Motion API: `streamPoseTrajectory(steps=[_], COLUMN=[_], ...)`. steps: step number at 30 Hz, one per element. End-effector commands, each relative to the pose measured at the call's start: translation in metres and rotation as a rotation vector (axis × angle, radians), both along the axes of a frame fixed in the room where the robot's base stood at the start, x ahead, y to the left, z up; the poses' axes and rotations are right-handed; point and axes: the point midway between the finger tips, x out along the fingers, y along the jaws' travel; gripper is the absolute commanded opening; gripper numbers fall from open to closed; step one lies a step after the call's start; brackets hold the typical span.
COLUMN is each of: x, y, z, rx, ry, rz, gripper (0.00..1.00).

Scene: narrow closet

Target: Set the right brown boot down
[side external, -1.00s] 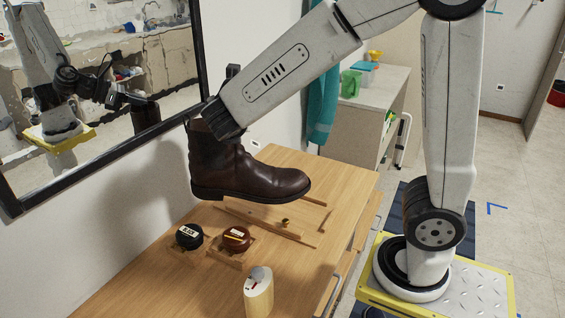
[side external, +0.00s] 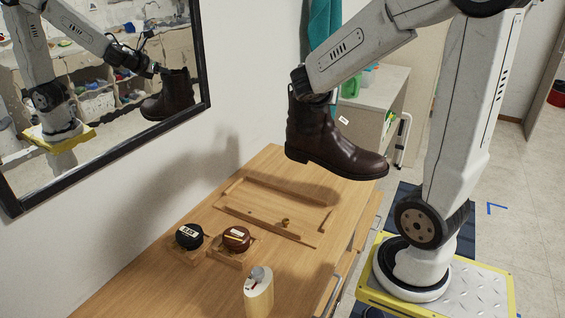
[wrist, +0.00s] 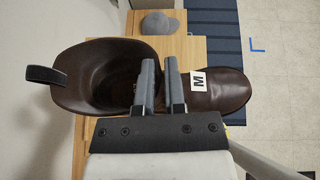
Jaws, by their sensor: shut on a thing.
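My gripper (wrist: 160,82) is shut on the boot's upper, at the front of the shaft opening. In the wrist view the boot (wrist: 225,98) shows from above, with a white label marked M on its toe side and a pull loop at the left. In the side view the fingertips are hidden. A shallow wooden frame (side external: 235,211) lies empty on the table, below and left of the boot.
A black tin (side external: 189,236) and a brown tin (side external: 236,238) sit in wooden holders on the table. A cream bottle (side external: 258,293) stands at the front. A mirror (side external: 207,60) hangs on the left wall. A grey cap (wrist: 160,23) shows in the wrist view.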

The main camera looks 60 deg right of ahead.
Motion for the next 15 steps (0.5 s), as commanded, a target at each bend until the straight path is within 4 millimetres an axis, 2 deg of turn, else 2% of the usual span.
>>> streamPoseTrajectory(steps=[6,15], x=[-0.021,-0.025], y=[-0.017,-0.020], z=[0.003,0.002], rx=[-0.004,-0.003], ry=[0.000,0.002], rz=[-0.054,-0.066], gripper=[0.00,0.00])
